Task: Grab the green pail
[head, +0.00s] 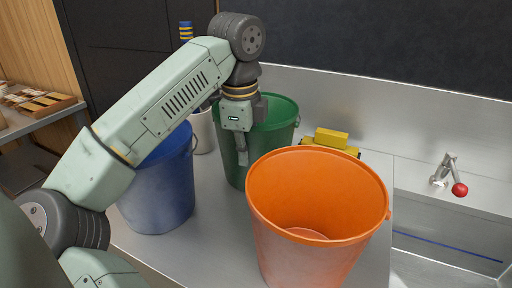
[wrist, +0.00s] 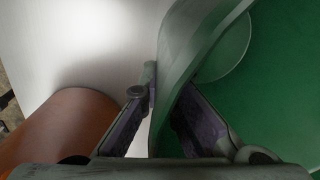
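The green pail (head: 270,118) stands on the metal counter behind the orange pail, with part of it hidden by my arm. My gripper (head: 240,155) points down at its near left side. In the wrist view, my gripper (wrist: 168,88) has its fingers apart, with the pail's rim and wall (wrist: 190,45) running between them. One finger is outside the wall and the other inside the pail. A strip of counter shows between the outer finger and the wall. Whether the fingertips touch the wall is hard to tell.
The orange pail (head: 272,215) stands close in front, and also shows in the wrist view (wrist: 65,125). A blue pail (head: 160,190) is at left, a pale container (head: 204,133) behind it. A yellow object (head: 331,138) lies right of the green pail. A sink with a red-knobbed tap (head: 445,172) is at right.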

